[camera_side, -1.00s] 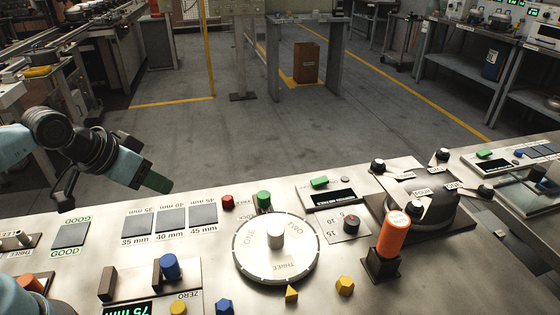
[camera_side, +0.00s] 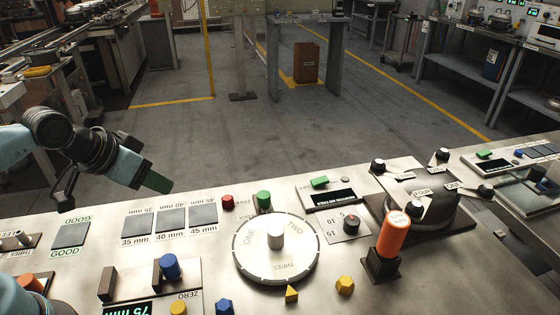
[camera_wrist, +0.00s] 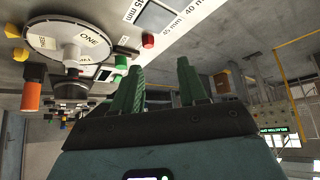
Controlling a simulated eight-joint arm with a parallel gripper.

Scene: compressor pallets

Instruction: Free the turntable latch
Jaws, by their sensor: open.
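The turntable (camera_side: 255,262) is a pale round disc marked ONE, TWO and THREE, with a white knob (camera_side: 276,236) at its middle. It also shows in the wrist view (camera_wrist: 62,26). A green piece (camera_side: 264,198) stands at its back edge with a dark part beside it; it may be the latch, but I cannot tell its state. It also shows in the wrist view (camera_wrist: 120,62). My gripper (camera_side: 158,182) is up and left of the turntable, above the bench's back edge, apart from everything. In the wrist view its green fingers (camera_wrist: 160,82) are spread and empty.
A red button (camera_side: 228,202) is left of the green piece. Grey pads (camera_side: 171,220) marked in mm lie nearer my gripper. An orange cylinder (camera_side: 394,233) stands upright in a dark holder right of the turntable. Small coloured blocks (camera_side: 291,294) lie in front of it.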

